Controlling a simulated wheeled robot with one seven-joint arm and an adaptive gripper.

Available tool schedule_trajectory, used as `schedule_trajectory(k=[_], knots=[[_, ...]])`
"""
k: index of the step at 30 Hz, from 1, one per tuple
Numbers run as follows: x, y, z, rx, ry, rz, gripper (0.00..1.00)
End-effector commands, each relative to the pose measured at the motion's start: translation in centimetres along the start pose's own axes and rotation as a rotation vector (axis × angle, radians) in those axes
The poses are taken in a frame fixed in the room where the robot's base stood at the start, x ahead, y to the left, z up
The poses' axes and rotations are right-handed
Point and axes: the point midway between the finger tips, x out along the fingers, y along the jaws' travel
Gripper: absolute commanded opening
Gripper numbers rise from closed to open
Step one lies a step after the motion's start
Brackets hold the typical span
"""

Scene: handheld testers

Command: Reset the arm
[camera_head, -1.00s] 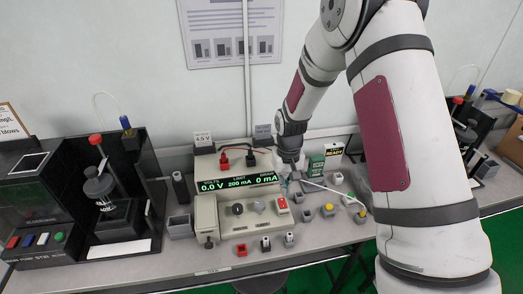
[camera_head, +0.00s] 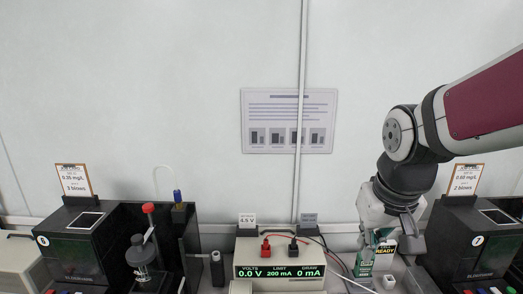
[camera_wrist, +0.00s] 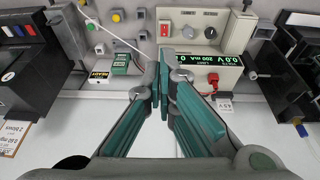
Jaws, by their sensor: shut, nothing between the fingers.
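My gripper (camera_wrist: 160,75) is shut and empty in the wrist view, its green-padded fingers together at the tips. It hangs above the bench beside the power supply. In the head view my arm comes in from the right, bent at the elbow, and my gripper (camera_head: 372,240) points down in front of the wall, partly overlapping the small boxes behind it. The power supply (camera_head: 280,258) reads 0.0 V, 200 mA and 0 mA; it also shows in the wrist view (camera_wrist: 208,60).
A black tester (camera_head: 75,245) stands at the left and another (camera_head: 470,245) at the right, close to my arm. A green box (camera_wrist: 121,63) and a "READY" box (camera_wrist: 100,72) stand near my gripper. A poster (camera_head: 289,120) hangs on the wall.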

Motion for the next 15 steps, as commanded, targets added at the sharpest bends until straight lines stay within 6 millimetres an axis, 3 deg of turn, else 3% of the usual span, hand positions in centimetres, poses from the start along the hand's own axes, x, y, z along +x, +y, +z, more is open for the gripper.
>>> schedule_trajectory(k=[1, 6, 15], knots=[[-1.5, 0.0, 1.1, 0.001, 0.026, -0.001, 0.0], [-5.2, 0.0, 5.1, 0.005, 0.088, -0.007, 0.0], [-8.1, -0.1, 10.6, 0.005, 0.166, -0.019, 0.0]])
